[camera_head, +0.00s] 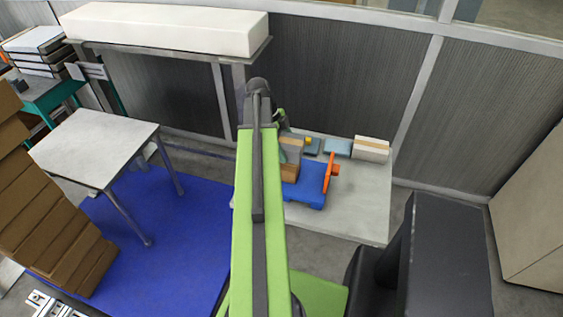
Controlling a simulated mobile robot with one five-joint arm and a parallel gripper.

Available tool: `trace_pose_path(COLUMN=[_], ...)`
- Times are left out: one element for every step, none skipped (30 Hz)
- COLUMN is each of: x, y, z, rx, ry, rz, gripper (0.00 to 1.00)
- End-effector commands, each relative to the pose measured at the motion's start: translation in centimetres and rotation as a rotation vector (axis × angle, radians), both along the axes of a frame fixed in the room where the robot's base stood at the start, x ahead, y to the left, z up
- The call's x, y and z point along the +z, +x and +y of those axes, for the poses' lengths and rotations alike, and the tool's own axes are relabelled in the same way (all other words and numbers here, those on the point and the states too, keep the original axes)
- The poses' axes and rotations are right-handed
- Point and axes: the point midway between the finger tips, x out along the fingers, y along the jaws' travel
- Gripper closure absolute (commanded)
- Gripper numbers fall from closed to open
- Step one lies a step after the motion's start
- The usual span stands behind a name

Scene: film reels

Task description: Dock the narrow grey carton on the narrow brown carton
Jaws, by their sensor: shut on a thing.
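My gripper (283,126) shows only in part, just right of the far end of my green arm, above the low grey table. It is shut on what appears to be the narrow grey carton (291,144); my arm hides its left side. The narrow brown carton (290,172) appears directly below it, at the left end of the blue piece on the table. The two look very close in the picture. I cannot tell whether they touch or are lined up.
The low grey table (362,212) also bears a blue piece (312,186), an orange part (330,172), a pale carton with a tan band (371,149) and small teal items (338,146). A white-topped table (95,145) and stacked brown boxes (45,225) stand left. The table's front right is clear.

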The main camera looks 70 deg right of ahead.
Motion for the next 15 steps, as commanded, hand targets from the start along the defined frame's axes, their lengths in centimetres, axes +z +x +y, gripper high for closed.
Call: trace_pose_path(x=[-0.6,-0.7,-0.7,-0.7,-0.6,-0.6,-0.7,-0.9,-1.4,-1.9,-2.5,-3.3,-3.8,-4.4,-4.8], y=[0.7,0.9,1.1,1.1,1.1,1.1,1.1,1.1,1.1,1.1,1.1,1.1,1.1,1.1,1.1], z=[-0.1,-0.1,-0.1,-0.1,0.0,0.0,0.0,0.0,0.0,0.0,0.0,0.0,0.0,0.0,0.0], rx=[0.002,0.001,0.000,-0.001,-0.001,-0.001,-0.001,-0.001,-0.001,0.000,0.000,0.000,0.000,0.000,0.000], ry=[0.000,-0.001,0.000,0.000,0.000,0.000,0.000,0.000,0.000,0.000,-0.001,-0.001,-0.001,-0.001,-0.001], rz=[0.000,0.000,0.000,0.000,0.000,0.000,0.000,0.000,0.000,0.000,0.000,0.000,0.000,-0.001,-0.001], gripper=[0.78,0.78,0.78,0.78,0.78,0.78,0.78,0.78,0.78,0.78,0.78,0.78,0.78,0.78,0.78])
